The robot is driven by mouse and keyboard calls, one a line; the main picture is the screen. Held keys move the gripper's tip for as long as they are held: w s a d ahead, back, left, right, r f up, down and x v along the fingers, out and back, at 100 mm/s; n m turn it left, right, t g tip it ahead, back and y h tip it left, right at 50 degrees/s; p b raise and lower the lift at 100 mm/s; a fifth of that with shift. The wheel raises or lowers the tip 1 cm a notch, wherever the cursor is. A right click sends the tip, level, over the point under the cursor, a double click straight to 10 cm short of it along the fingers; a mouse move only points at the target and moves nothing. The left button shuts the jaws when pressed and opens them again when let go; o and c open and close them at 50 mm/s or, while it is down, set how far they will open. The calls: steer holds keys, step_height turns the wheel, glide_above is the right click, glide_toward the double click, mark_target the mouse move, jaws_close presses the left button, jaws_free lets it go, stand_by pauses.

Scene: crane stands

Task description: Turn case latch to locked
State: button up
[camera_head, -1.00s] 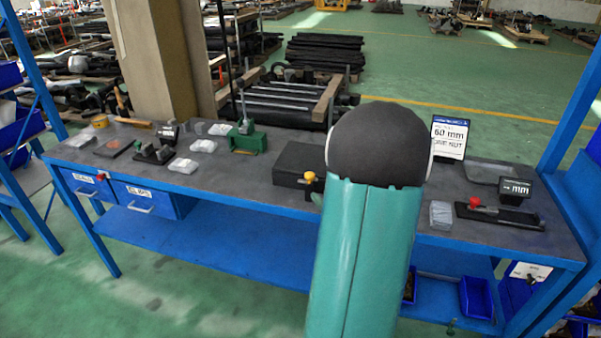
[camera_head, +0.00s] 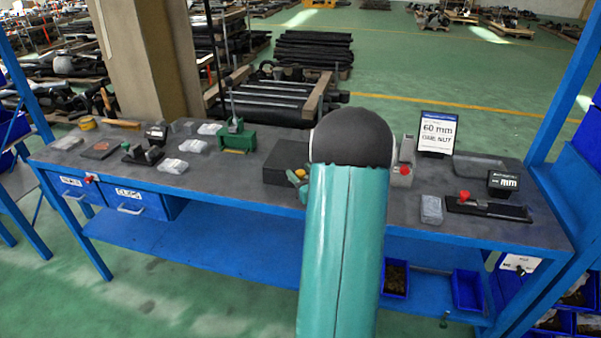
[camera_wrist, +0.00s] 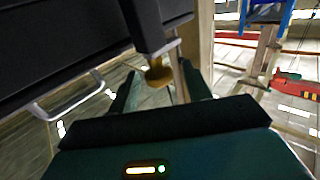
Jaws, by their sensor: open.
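The black case (camera_head: 284,160) lies on the workbench in the head view, partly hidden behind my arm. Its yellow latch knob (camera_head: 300,173) shows at the case's front right, beside the arm. In the wrist view the dark case (camera_wrist: 70,40) fills the upper left, with a pale handle (camera_wrist: 70,103) on its front. The yellow latch knob (camera_wrist: 158,73) hangs on a dark latch piece at the case's edge. My gripper (camera_wrist: 161,88) is open, with its teal fingers on either side of the knob. I cannot tell whether either finger touches it.
The workbench (camera_head: 345,205) holds a green fixture (camera_head: 237,138), a box with a red button (camera_head: 403,173), a clear block (camera_head: 431,209) and a 60 mm sign (camera_head: 437,133). A red-knobbed fixture (camera_head: 488,207) stands at the right.

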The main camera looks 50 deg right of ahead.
steer(key=shift+w+d, duration=0.1)
steer(key=shift+w, duration=0.3)
steer(key=c, duration=1)
steer(key=shift+o, duration=0.2)
